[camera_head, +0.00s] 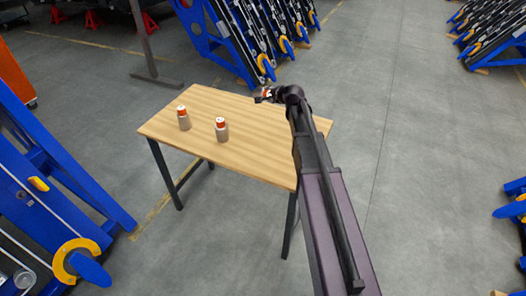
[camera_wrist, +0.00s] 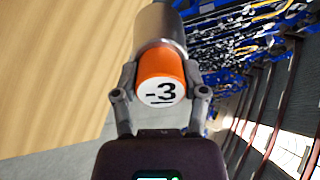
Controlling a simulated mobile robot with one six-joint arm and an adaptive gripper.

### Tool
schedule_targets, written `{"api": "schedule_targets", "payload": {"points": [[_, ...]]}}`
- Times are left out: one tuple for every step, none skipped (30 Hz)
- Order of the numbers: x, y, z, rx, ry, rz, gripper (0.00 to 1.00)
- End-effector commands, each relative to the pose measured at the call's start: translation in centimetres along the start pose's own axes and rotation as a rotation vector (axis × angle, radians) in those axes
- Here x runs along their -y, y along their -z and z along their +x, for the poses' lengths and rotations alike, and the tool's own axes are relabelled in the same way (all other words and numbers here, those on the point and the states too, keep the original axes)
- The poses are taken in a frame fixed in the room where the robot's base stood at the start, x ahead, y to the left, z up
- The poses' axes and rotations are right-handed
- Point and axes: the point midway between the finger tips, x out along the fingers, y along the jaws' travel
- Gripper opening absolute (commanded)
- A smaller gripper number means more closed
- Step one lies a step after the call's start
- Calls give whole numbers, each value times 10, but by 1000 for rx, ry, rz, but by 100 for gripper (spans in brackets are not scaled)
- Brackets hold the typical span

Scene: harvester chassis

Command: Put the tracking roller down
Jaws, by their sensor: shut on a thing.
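My gripper (camera_wrist: 161,82) is shut on a tracking roller (camera_wrist: 162,66), a grey metal cylinder with an orange band and a white end marked "-3". In the head view my gripper (camera_head: 265,95) is over the back right part of the wooden table (camera_head: 240,160). The held roller is mostly hidden there by the gripper; only a little orange shows. In the wrist view the roller lies beside the table's edge, and I cannot tell its height above the top. Two similar rollers stand upright on the table, one at the left (camera_head: 184,120) and one near the middle (camera_head: 221,132).
Blue racks with yellow parts stand behind the table (camera_head: 220,40), at the left (camera_head: 50,170) and at the far right (camera_head: 495,40). A dark post (camera_head: 145,45) stands behind the table. The tabletop right of the two rollers is clear.

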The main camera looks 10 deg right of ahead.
Motion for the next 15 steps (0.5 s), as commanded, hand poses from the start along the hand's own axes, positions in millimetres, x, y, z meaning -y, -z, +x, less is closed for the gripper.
{"api": "schedule_targets", "payload": {"points": [[0,-1,0,1,1,0,0],[0,-2,0,1,1,0,0],[1,-2,0,2,1,-1,0],[1,-2,0,2,1,-1,0],[1,-2,1,2,1,-1,0],[1,-2,1,2,1,-1,0],[1,-2,1,2,1,-1,0],[1,-2,1,2,1,-1,0],[1,-3,1,2,1,-1,0],[1,-3,1,2,1,-1,0],[1,-3,1,2,1,-1,0],[1,-3,1,3,1,-1,0],[1,-3,1,3,0,-1,0],[0,-4,1,5,-1,-2,0],[0,-5,1,7,-5,-4,0]]}}
